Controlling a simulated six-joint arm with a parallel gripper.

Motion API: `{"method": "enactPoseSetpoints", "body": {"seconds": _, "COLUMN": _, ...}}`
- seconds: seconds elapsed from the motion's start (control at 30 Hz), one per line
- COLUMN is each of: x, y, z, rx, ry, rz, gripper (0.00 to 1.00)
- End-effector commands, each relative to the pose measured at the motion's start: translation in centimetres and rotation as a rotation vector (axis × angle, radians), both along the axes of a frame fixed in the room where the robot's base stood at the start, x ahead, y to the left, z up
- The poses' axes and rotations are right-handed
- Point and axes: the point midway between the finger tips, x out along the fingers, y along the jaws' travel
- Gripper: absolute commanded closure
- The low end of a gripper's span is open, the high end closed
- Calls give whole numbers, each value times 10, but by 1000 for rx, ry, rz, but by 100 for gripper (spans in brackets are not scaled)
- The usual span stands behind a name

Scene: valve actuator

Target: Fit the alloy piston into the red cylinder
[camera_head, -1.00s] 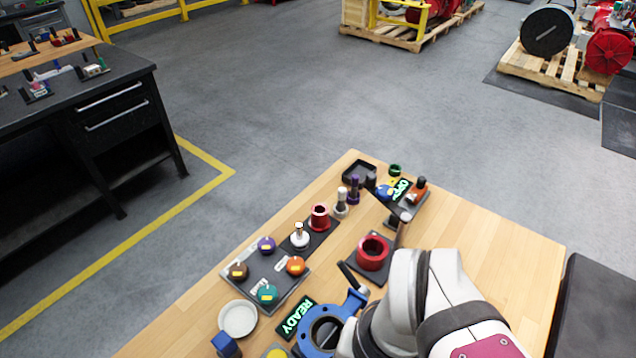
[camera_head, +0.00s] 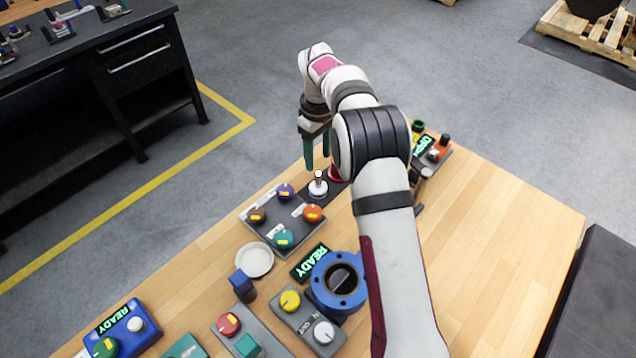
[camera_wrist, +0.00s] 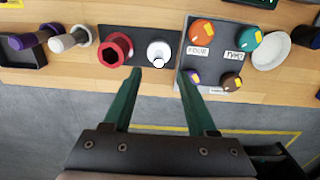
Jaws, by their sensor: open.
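My gripper (camera_head: 317,162) is open and empty, with its two green fingers pointing down near the far-left table edge. In the wrist view its fingertips (camera_wrist: 160,75) are spread just short of a silver-white piston-like piece with a stem (camera_wrist: 158,52), which stands between their lines, apart from them. This piece also shows in the head view (camera_head: 318,185), upright on a dark board. Beside it on that board is a red cylindrical piece with a hexagonal opening (camera_wrist: 115,50), mostly behind my arm in the head view (camera_head: 335,174). The larger red ring is hidden now.
A panel of coloured knobs (camera_wrist: 218,62) stands right beside the piston-like piece in the wrist view. A grey-white piece (camera_wrist: 68,40) and a purple one (camera_wrist: 30,38) lie left. A white dish (camera_head: 255,260) and blue flanged valve (camera_head: 338,282) are nearer. The table's right side is clear.

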Motion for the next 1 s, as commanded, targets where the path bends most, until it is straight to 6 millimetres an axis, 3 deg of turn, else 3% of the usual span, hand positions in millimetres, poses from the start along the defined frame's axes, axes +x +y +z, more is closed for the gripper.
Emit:
{"method": "enactPoseSetpoints", "body": {"seconds": 0.4, "x": 2, "y": 0, "z": -69, "rx": 0, "ry": 0, "rz": -2, "gripper": 43}}
{"method": "enactPoseSetpoints", "body": {"seconds": 0.67, "x": 2, "y": 0, "z": -75, "rx": 1, "ry": -2, "rz": -3, "gripper": 43}}
{"method": "enactPoseSetpoints", "body": {"seconds": 1.0, "x": 2, "y": 0, "z": -75, "rx": 1, "ry": -2, "rz": -3, "gripper": 100}}
